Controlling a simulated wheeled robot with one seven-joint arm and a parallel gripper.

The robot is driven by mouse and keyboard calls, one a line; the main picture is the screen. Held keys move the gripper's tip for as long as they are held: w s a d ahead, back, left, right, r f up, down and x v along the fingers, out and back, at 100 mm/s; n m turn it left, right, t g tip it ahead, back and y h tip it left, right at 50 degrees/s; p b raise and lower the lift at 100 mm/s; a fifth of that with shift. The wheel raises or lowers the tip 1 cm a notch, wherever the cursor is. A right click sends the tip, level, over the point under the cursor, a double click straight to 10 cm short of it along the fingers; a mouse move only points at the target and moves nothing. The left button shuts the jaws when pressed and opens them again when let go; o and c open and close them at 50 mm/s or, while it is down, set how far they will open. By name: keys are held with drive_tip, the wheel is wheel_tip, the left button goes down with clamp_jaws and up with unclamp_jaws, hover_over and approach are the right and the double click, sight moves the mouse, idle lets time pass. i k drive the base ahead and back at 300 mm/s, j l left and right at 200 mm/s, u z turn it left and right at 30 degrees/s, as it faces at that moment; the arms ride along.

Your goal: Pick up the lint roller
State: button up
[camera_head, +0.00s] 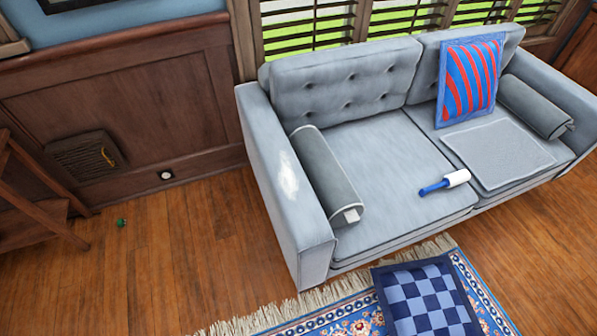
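The lint roller (445,182) lies on the seat of the grey sofa (375,170), near the front edge and close to the middle. It has a blue handle pointing left and a white roll at the right. The roll lies beside the left edge of a flat grey square (497,153) on the right seat; I cannot tell whether they touch. My gripper is not in view.
A grey bolster (326,172) lies by the left armrest and another (535,105) by the right one. A striped cushion (468,80) leans on the backrest. A checkered cushion (427,300) lies on the fringed rug (345,318) before the sofa. Wood floor (190,255) at left is mostly clear.

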sight(450, 180)
drive_tip(key=l, duration=0.55)
drive_tip(key=i+l, duration=0.15)
drive_tip(key=l, duration=0.95)
drive_tip(key=i+l, duration=0.15)
drive_tip(key=l, duration=0.4)
